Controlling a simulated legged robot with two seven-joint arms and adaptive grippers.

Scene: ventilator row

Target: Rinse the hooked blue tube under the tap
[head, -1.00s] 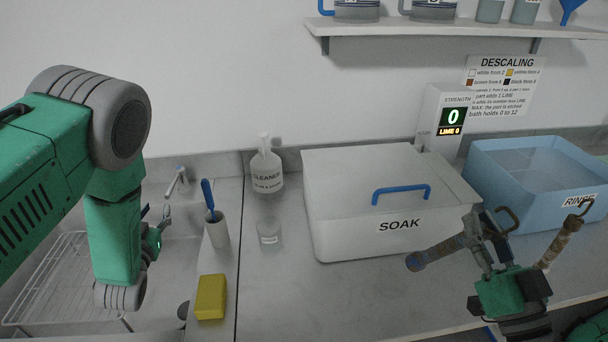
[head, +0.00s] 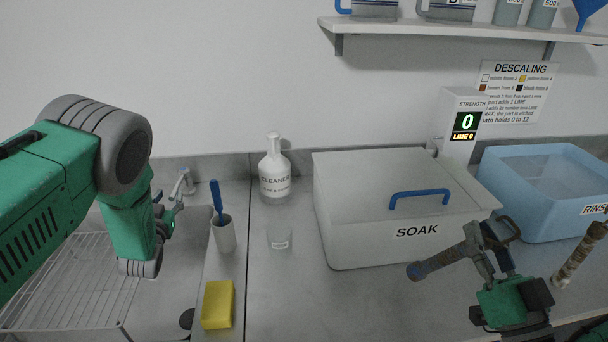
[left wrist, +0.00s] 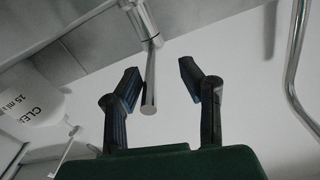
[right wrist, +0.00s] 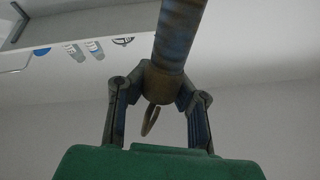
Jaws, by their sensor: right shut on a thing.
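My right gripper (head: 488,245) is shut on a worn, banded tube (head: 445,260) with a bluish end and a brown hook at the other end. It holds the tube tilted in front of the SOAK box. In the right wrist view the tube (right wrist: 178,35) rises from between the fingers, with the hook below. My left gripper (head: 170,205) is at the sink beside the tap (head: 184,181), partly hidden by my arm. In the left wrist view its fingers (left wrist: 172,85) are apart and empty, with the tap spout (left wrist: 149,85) showing between them.
The SOAK box (head: 340,225) has a closed lid. The blue RINSE tub (head: 530,205), a second brown tube (head: 580,255) and the strength display (head: 465,122) are right. The CLEANER bottle (head: 274,172), brush cup (head: 224,235), sponge (head: 217,305) and wire rack (head: 70,280) are left.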

